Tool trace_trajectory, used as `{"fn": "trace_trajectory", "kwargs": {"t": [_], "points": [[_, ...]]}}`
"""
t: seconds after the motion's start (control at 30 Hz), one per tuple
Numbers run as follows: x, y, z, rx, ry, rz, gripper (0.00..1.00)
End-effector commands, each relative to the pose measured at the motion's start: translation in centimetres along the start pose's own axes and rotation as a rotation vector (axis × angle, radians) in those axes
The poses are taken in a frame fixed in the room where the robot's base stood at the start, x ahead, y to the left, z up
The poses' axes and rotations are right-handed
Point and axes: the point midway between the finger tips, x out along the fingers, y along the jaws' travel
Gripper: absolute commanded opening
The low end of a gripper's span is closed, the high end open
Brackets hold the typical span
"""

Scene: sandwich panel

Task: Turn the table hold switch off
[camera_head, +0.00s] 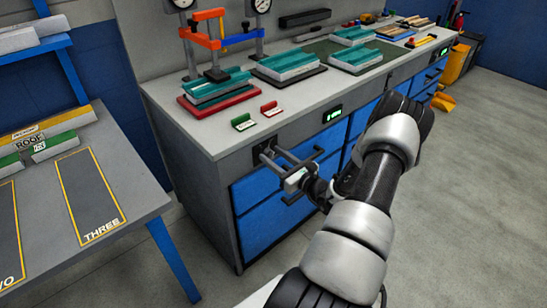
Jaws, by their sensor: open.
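A dark control plate (288,135) is set in the grey front edge of the workbench, just beyond my gripper. It looks like the table hold switch, but its lever and its position are too small and too hidden to read. My gripper (268,153) is open. Its two long fingers point up and left at the bench front, with the tips close to the left part of the plate. I cannot tell whether they touch it. A green-lit display (332,114) sits to the right of the plate on the same front edge.
The grey workbench (214,135) has blue drawers (262,209) with bar handles below the gripper. Teal blocks (290,61), clamps (213,38) and gauges stand on top. A grey side table (131,176) with marked slots is at left. Open floor (460,190) lies right.

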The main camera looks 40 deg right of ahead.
Motion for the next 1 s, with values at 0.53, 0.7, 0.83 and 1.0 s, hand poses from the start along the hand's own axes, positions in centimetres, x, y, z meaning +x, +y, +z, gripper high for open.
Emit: {"fn": "trace_trajectory", "kwargs": {"t": [0.53, 0.7, 0.83, 1.0], "points": [[0.27, -0.01, 0.01, 0.000, 0.000, 0.000, 0.03], [0.26, 0.00, 0.00, -0.005, 0.000, 0.000, 0.02], [0.26, 0.01, -0.01, -0.028, 0.000, 0.000, 0.02], [0.28, 0.04, -0.03, -0.106, -0.001, 0.000, 0.02]]}}
